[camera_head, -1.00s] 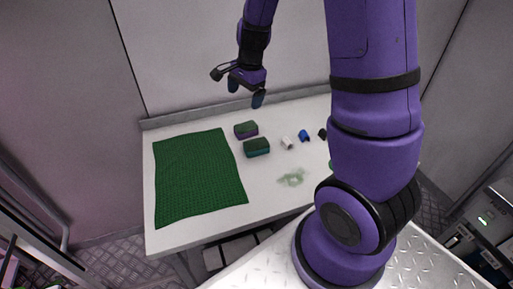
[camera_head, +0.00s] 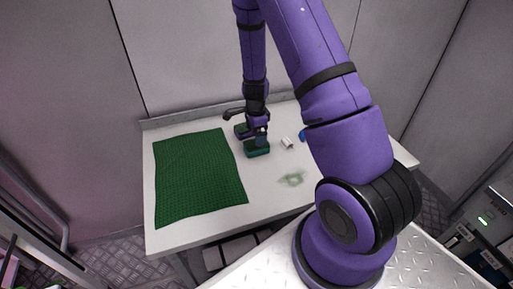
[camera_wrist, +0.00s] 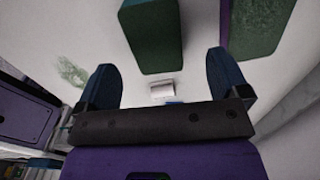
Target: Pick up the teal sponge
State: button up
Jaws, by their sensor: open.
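The teal sponge (camera_head: 258,153) has a dark green top and lies on the white table beside the green mat's right edge. In the wrist view the dark green block at top centre (camera_wrist: 153,38) appears to be this sponge. My gripper (camera_head: 256,138) is over it in the head view and partly hides it. In the wrist view my gripper (camera_wrist: 160,62) has its two blue fingers wide apart with nothing between them. The sponge shows beyond the fingers, roughly lined up with their gap. Its height below the fingers is hard to tell.
A purple sponge with a green top (camera_head: 239,131) lies just behind, partly hidden by my gripper. A white cylinder (camera_head: 287,142) and a blue item (camera_head: 302,135) lie to the right. A green stain (camera_head: 291,179) marks the table in front. The green mat (camera_head: 198,180) covers the left side.

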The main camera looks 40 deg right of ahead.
aim_at(251, 150)
jog(key=shift+s+f, duration=0.15)
jog(key=shift+f, duration=1.3)
jog(key=shift+s+f, duration=0.1)
jog(key=shift+f, duration=1.3)
jog(key=c, duration=1.1)
jog(key=shift+o, duration=0.2)
jog(key=shift+r, duration=0.15)
